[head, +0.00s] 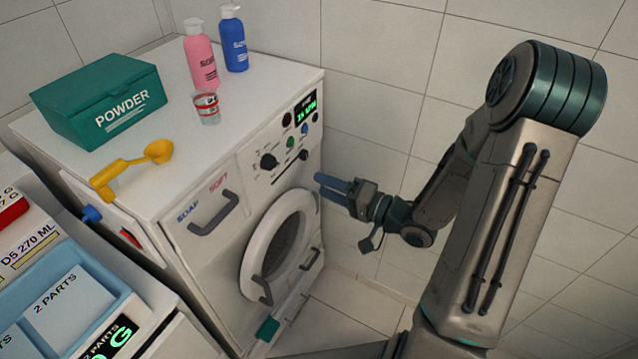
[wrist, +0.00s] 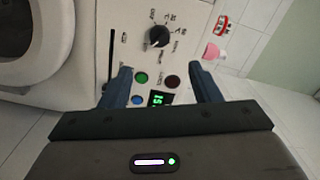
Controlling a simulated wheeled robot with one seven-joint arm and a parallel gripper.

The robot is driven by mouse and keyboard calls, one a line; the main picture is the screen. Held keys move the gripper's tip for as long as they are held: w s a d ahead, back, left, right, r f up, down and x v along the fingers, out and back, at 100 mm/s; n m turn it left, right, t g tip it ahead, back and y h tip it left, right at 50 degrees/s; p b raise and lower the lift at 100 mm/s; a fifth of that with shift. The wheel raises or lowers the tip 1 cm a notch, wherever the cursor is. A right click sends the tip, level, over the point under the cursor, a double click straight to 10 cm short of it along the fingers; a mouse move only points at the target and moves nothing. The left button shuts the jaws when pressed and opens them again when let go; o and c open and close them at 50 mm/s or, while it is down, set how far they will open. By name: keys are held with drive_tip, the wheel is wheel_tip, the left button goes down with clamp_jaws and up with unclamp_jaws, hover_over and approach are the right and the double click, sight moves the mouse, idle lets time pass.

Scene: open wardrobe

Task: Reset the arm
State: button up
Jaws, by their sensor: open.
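My gripper (head: 324,187) is in front of the washing machine's right side, beside the round door and below the control panel, with its blue fingers pointing left. In the wrist view my gripper (wrist: 160,72) is open, with nothing between its fingers. The control panel (wrist: 140,45) shows behind the fingers, with a black knob, a green and a dark red button and a lit green display. I cannot tell whether the fingertips touch the panel, but a gap appears in the head view. My arm (head: 500,220) is bent and reaches in from the right.
The washing machine (head: 180,150) carries a green powder box (head: 100,105), a yellow scoop (head: 130,170), a small cup (head: 207,108), a pink bottle (head: 201,60) and a blue bottle (head: 234,45). Its round door (head: 262,222) looks closed. A blue tray (head: 110,275) stands lower left. Tiled wall lies behind.

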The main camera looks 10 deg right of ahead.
drive_tip(key=shift+w, duration=0.1)
idle(0.4)
drive_tip(key=w+d+f+n+h, duration=0.2)
drive_tip(key=w+d+h, duration=0.2)
drive_tip(key=h, duration=0.4)
drive_tip(key=s+d+r+g+h, duration=0.2)
drive_tip(key=d+r+h, duration=0.2)
drive_tip(key=d+h, duration=0.2)
drive_tip(key=s+a+r+n+g, duration=0.1)
drive_tip(key=s+a+r+g, duration=0.1)
drive_tip(key=s, duration=0.7)
drive_tip(key=s+a+r+g, duration=0.3)
drive_tip(key=s+r+g, duration=0.1)
drive_tip(key=s, duration=0.6)
drive_tip(key=shift+r+n, duration=0.2)
drive_tip(key=shift+n, duration=0.2)
drive_tip(key=shift+s+a, duration=0.1)
